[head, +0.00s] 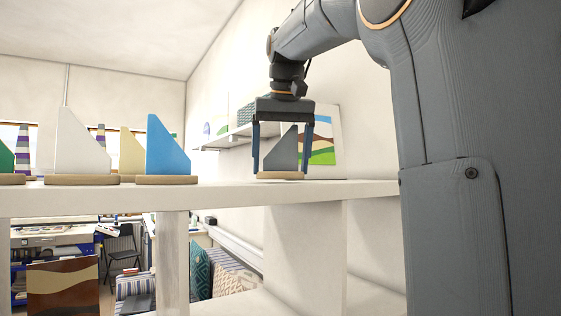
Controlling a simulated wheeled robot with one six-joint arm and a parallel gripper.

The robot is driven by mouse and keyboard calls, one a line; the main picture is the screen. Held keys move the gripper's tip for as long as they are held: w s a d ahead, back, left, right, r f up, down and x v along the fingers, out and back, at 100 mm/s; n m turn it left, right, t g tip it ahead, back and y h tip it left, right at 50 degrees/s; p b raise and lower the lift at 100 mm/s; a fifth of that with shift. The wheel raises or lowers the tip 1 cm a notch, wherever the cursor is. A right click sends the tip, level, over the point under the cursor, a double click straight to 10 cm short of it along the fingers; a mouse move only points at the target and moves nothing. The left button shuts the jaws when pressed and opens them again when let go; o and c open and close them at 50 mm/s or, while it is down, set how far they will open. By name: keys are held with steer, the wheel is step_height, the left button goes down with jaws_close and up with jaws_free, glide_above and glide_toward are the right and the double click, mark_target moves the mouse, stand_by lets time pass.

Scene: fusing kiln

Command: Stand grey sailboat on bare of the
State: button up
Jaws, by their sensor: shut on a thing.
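The grey sailboat (284,151) has a slanted grey sail on a round wooden base (281,176). It is upright at the right part of the white shelf top (225,192). My gripper (281,170) points down over it from above, with one dark blue finger on each side. The fingers reach down to the wooden base and are shut on the sailboat. The base looks level with the shelf top, but I cannot tell whether it fully rests on it.
A blue sailboat (166,147), a white sailboat (80,143) and a partly hidden cream one (131,142) stand to the left. A green one (6,158) is cut off at the left edge. A landscape picture (323,140) is behind my gripper. Bare shelf lies between the blue and grey sailboats.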

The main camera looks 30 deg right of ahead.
steer(key=shift+f, duration=0.6)
stand_by(0.7)
steer(key=o, duration=1.2)
steer(key=p+v, duration=0.1)
steer(key=v, duration=0.2)
steer(key=p+v, duration=0.1)
steer(key=v, duration=0.3)
steer(key=w+p+v, duration=0.1)
steer(key=v, duration=0.2)
steer(key=shift+s+d+r, duration=0.1)
steer(key=shift+d+r, duration=0.1)
steer(key=shift+r, duration=0.35)
steer(key=shift+a, duration=0.1)
